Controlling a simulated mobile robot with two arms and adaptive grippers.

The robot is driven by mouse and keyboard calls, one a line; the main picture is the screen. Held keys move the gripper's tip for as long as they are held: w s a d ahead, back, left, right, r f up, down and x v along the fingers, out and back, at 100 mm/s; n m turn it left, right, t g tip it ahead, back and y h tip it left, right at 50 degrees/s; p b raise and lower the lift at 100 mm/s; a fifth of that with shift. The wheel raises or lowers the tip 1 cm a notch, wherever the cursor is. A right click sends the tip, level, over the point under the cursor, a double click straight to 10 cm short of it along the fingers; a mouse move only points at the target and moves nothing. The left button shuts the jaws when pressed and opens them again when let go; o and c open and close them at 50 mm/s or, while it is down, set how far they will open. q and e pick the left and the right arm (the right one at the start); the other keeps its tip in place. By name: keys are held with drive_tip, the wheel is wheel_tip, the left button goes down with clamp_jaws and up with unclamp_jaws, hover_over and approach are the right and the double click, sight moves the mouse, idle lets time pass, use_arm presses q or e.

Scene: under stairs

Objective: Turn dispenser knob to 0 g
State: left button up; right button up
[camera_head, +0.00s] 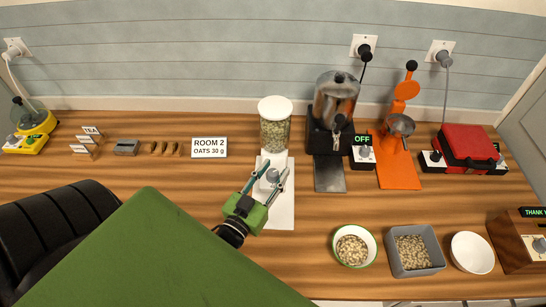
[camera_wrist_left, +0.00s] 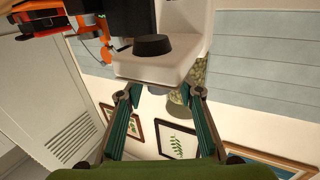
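The dispenser (camera_head: 275,133) stands against the wall, a clear container of oats with a white lid on a white body. Its grey knob (camera_head: 272,175) is at the front, low down. My left gripper (camera_head: 267,174) is open, its two fingers spread on either side of the knob. Contact cannot be told. In the left wrist view the gripper (camera_wrist_left: 160,92) is open, with nothing seen clasped. The white dispenser body (camera_wrist_left: 190,55) is just beyond, with a dark round part (camera_wrist_left: 152,45) on it. The knob's setting cannot be read. My right gripper is not in view.
A sign (camera_head: 209,147) reads "ROOM 2 OATS 30 g". A grinder-like machine (camera_head: 334,110) and orange stand (camera_head: 397,165) are right of the dispenser. A bowl of oats (camera_head: 352,247), a grey tray (camera_head: 437,241) and a white bowl (camera_head: 472,252) are at front right.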

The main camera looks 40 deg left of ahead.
sight(271, 178)
use_arm(q)
drive_tip(key=shift+s, duration=0.1)
drive_tip(key=shift+s, duration=0.25)
drive_tip(key=s, duration=0.7)
drive_tip(key=shift+d, duration=0.35)
drive_tip(key=shift+w, duration=0.1)
